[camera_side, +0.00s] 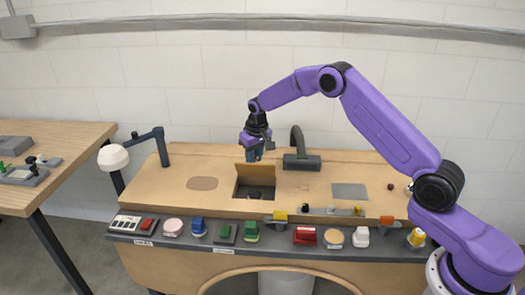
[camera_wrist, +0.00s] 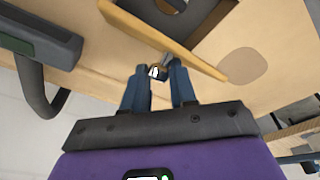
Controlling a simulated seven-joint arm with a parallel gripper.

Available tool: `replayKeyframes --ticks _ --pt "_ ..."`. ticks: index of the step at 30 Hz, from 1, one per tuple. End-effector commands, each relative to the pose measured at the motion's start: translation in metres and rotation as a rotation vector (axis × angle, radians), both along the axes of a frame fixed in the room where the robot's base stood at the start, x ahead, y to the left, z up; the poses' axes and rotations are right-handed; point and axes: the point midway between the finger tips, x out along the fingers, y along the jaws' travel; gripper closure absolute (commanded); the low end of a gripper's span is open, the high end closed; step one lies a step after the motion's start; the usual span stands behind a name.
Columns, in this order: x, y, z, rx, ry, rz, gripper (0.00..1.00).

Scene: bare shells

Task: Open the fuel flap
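The fuel flap (camera_side: 254,171) is a tan wooden panel. It stands raised, tilted up from the back edge of a square opening (camera_side: 243,188) in the bench top. In the wrist view the flap (camera_wrist: 165,40) runs diagonally, with the opening (camera_wrist: 208,22) beyond it. My gripper (camera_side: 254,153) is at the flap's upper part, on its back side. In the wrist view my gripper (camera_wrist: 159,72) has its two blue fingers apart. A small dark piece with a pale mark (camera_wrist: 157,72) shows between the fingertips; I cannot tell whether they touch it or the flap.
A dark grey block with a curved hose (camera_side: 301,161) stands right of the opening. A white-domed lamp (camera_side: 113,157) is at the left. Several coloured switches and buttons line the front edge, including a red one (camera_side: 305,235). A grey plate (camera_side: 350,191) lies at the right.

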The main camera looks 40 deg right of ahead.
Motion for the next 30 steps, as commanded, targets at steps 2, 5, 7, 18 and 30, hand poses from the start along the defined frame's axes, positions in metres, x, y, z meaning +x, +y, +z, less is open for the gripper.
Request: replayKeyframes --ticks 2,5,7,18,30 --pt "-0.063 0.051 -0.052 0.035 0.206 0.029 0.51" --pt "-0.064 0.055 -0.05 0.037 0.198 0.026 0.51" --pt "-0.064 0.055 -0.039 0.037 0.199 0.028 0.51" --pt "-0.061 0.056 0.027 0.038 0.188 0.03 0.51" --pt "-0.059 0.05 0.093 0.037 0.182 0.018 0.51"
